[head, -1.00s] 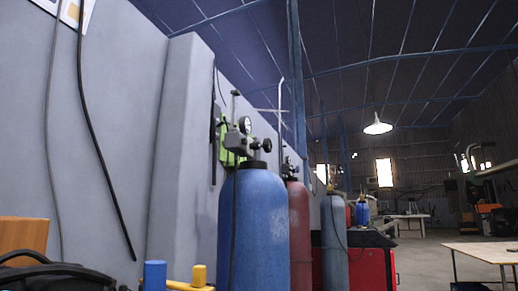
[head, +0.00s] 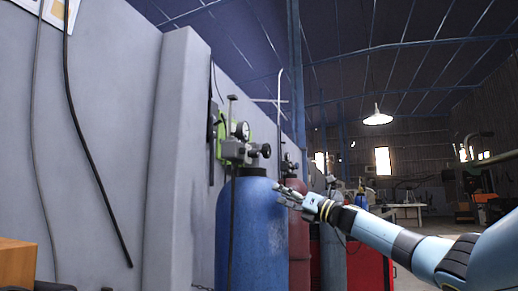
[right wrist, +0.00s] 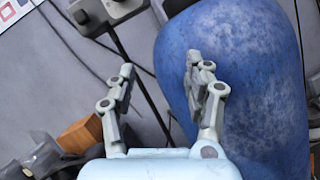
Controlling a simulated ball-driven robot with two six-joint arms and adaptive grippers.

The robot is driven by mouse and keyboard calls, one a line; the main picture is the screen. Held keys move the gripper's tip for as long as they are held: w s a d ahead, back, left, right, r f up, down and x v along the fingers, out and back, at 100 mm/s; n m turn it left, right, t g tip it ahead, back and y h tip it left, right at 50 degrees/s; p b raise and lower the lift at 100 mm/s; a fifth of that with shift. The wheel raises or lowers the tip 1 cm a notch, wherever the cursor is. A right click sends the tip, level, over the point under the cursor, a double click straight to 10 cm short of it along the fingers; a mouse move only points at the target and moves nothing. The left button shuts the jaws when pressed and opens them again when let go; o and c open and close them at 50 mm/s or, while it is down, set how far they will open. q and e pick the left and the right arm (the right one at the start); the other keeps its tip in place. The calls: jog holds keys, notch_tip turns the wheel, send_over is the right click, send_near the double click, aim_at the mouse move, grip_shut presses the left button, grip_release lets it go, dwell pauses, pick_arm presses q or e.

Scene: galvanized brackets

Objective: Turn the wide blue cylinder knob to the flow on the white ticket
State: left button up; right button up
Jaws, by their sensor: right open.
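The wide blue cylinder (head: 243,235) stands by the grey wall in the head view, with a grey regulator and round gauge (head: 242,131) on top. A dark round knob (head: 266,150) sticks out to the right of the regulator. My right gripper (head: 282,193) is at the cylinder's right shoulder, below the knob. In the right wrist view the right gripper (right wrist: 159,65) is open and empty, with the blue cylinder (right wrist: 235,75) beyond its right finger. Part of a grey fitting (right wrist: 108,12) shows at the top. I cannot identify the white ticket. My left gripper is not in view.
A red cylinder (head: 298,235) and a grey one (head: 333,250) stand behind the blue one to the right. A hose (head: 95,170) hangs on the wall. A wooden box (head: 16,263) is at lower left. The air in front of the wall is clear.

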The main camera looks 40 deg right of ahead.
aim_at(258, 153)
notch_tip(258, 153, up, 9)
jog(key=s+n+y, duration=0.2)
jog(key=n, duration=0.2)
jog(key=p+x, duration=0.5)
jog(key=x, duration=0.4)
jog(key=shift+s+a, duration=0.1)
jog(key=shift+a, duration=0.1)
jog(key=shift+p+x, duration=0.45)
jog(key=shift+x, duration=0.35)
jog(key=shift+f, duration=0.15)
grip_shut()
jog(key=shift+a, duration=0.1)
